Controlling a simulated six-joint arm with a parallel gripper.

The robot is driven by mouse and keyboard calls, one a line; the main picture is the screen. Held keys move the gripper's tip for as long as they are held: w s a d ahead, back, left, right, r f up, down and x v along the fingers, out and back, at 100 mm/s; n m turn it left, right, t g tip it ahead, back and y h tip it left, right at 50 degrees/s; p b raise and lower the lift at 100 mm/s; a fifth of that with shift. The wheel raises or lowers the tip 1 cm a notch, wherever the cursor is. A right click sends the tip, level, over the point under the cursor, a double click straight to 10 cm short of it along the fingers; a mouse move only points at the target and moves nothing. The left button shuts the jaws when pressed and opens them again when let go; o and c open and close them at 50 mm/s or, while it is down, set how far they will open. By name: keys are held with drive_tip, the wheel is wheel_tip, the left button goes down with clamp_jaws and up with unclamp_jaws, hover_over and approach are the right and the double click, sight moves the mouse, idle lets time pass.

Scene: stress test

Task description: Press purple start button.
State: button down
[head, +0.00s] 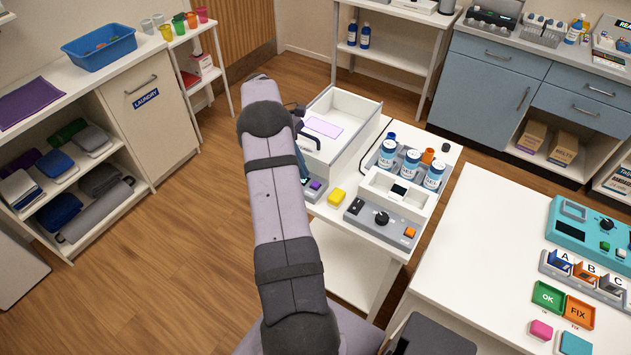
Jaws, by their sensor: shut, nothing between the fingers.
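A small purple button (316,185) sits on a grey panel (313,195) at the left front of the white cart, just right of my arm. My arm reaches up across the middle of the view and hides the left part of this panel. My gripper (302,166) is shut and empty, showing only in part beyond the arm's right edge, close to the panel and just up and left of the purple button. Its fingertips are mostly hidden, and I cannot tell whether they touch anything.
A white open box (347,108) with a dark handle stands behind the panel. A yellow block (337,196) lies right of the button. A grey control unit (383,222) with a black knob and orange button stands further right, before several blue-labelled jars (411,162). Wooden floor (180,240) lies left.

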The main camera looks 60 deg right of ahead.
drive_tip(key=shift+w, duration=0.1)
drive_tip(key=shift+w+r+b, duration=0.3)
drive_tip(key=shift+r+b, duration=0.05)
drive_tip(key=shift+r, duration=0.2)
drive_tip(key=b+v, duration=0.1)
drive_tip(key=v, duration=0.5)
drive_tip(key=shift+s, duration=0.1)
idle(0.4)
drive_tip(key=shift+a, duration=0.1)
